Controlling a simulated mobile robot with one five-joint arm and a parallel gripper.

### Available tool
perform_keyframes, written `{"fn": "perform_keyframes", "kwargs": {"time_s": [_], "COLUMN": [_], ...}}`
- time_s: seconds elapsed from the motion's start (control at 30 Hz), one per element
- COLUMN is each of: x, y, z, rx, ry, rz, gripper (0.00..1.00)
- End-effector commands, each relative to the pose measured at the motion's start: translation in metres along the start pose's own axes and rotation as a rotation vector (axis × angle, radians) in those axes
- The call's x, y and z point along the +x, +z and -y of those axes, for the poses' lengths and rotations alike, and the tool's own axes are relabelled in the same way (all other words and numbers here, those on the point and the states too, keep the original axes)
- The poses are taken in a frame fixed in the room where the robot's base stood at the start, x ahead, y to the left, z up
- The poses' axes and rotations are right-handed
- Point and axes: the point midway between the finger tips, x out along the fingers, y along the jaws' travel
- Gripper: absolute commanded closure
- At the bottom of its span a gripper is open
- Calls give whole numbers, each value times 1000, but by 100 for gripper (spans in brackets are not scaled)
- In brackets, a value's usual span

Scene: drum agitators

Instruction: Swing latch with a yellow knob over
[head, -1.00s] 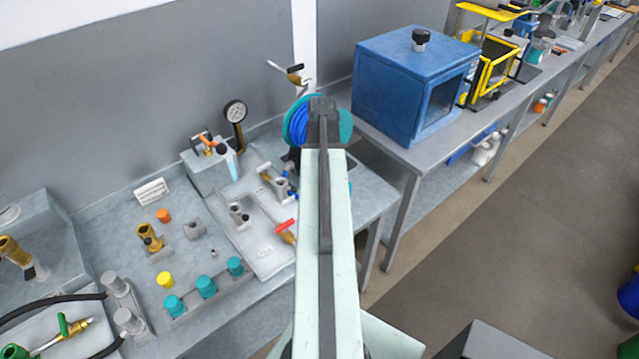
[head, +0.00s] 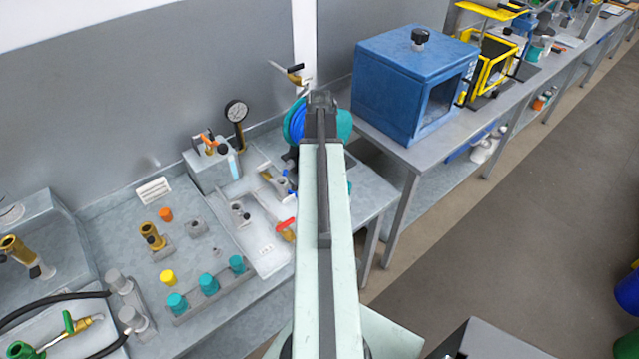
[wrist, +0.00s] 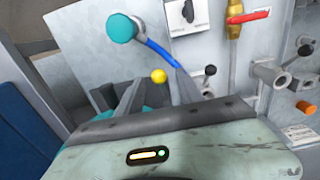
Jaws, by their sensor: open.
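The yellow knob (wrist: 159,76) shows as a small ball in the middle of the wrist view. It appears between the two fingers of my gripper (wrist: 157,92), which is open; I cannot tell how far beyond the fingertips the knob is. The latch's arm and pivot are not clearly seen behind the gripper. In the head view my own arm hides the knob, and the gripper's fingers cannot be made out.
A red-handled brass valve (wrist: 236,22) and a black-knobbed lever (wrist: 210,71) are to the right. In the head view, a blue cabinet (head: 400,85) stands right of my arm.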

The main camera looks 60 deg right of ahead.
Motion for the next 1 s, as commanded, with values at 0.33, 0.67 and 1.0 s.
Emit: {"fn": "perform_keyframes", "kwargs": {"time_s": [0.33,0.67,1.0], "x": [-40,-86,-90], "y": [0,0,0], "z": [0,0,0], "rx": [0,0,0], "ry": [0,0,0], "rz": [0,0,0], "gripper": [56,56,56]}}
